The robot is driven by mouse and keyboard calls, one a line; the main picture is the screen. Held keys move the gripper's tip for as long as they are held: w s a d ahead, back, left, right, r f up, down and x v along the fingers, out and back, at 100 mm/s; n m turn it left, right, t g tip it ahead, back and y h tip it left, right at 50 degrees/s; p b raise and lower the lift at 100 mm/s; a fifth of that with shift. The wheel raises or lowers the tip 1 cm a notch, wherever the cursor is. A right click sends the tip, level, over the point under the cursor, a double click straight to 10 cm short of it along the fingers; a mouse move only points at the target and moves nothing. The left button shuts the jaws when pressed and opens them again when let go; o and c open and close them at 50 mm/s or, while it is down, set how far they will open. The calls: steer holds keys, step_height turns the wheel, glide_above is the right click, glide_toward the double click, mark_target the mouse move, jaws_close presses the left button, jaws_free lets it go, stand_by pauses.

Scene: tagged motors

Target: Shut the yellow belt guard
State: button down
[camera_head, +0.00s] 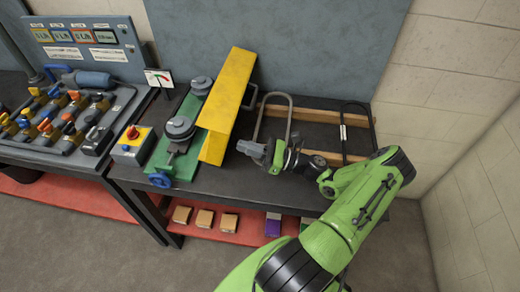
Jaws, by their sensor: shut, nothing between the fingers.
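The yellow belt guard (229,98) is a long angled panel on the dark bench, running from back to front. It stands tilted beside the green machine base (184,130), to the right of two grey pulleys (180,127). The pulleys are uncovered from above. My gripper (245,147) is shut and empty just right of the guard's near end, low over the bench. I cannot tell whether its tips touch the guard. My green arm reaches in from the lower right.
A red button on a yellow box (133,140) and a blue handwheel (160,180) sit left of the guard. A grey hoop (290,110) and wooden rails (335,117) lie to the right. A blue-grey panel (300,45) stands behind the bench.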

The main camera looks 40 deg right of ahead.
steer(key=x, duration=0.2)
steer(key=shift+w+a, duration=0.2)
steer(key=shift+r, duration=0.2)
